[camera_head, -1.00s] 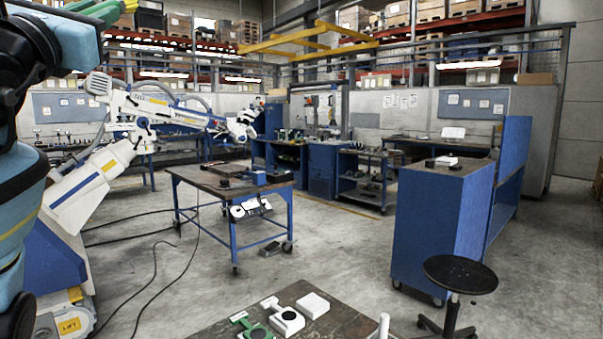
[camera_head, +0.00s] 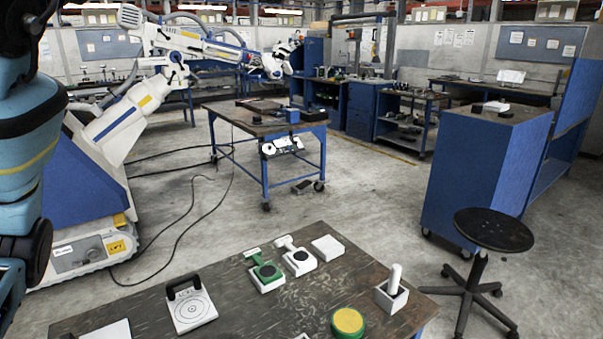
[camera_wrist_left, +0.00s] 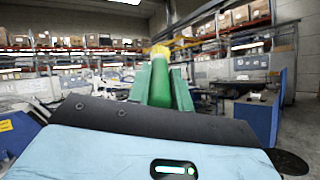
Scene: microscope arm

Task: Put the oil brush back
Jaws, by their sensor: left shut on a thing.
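My left gripper (camera_wrist_left: 160,72) shows in the left wrist view, its two green fingers shut on a green handle-like thing with a yellow tip, which I take to be the oil brush (camera_wrist_left: 160,52). It points up and away from the wrist. In the head view only my left arm shows at the left edge; the gripper and brush are out of that picture. A white square holder (camera_head: 391,298) with a white rod upright in it stands at the right of the near table. A round yellow-topped container (camera_head: 348,321) is at the table's front. My right gripper is not in view.
The near dark table (camera_head: 235,300) also bears a white plate with a black handle (camera_head: 191,303), a green device (camera_head: 265,275), a white device (camera_head: 298,260) and a white block (camera_head: 327,248). A black stool (camera_head: 493,230) stands to its right. A blue-legged worktable (camera_head: 262,125) stands beyond.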

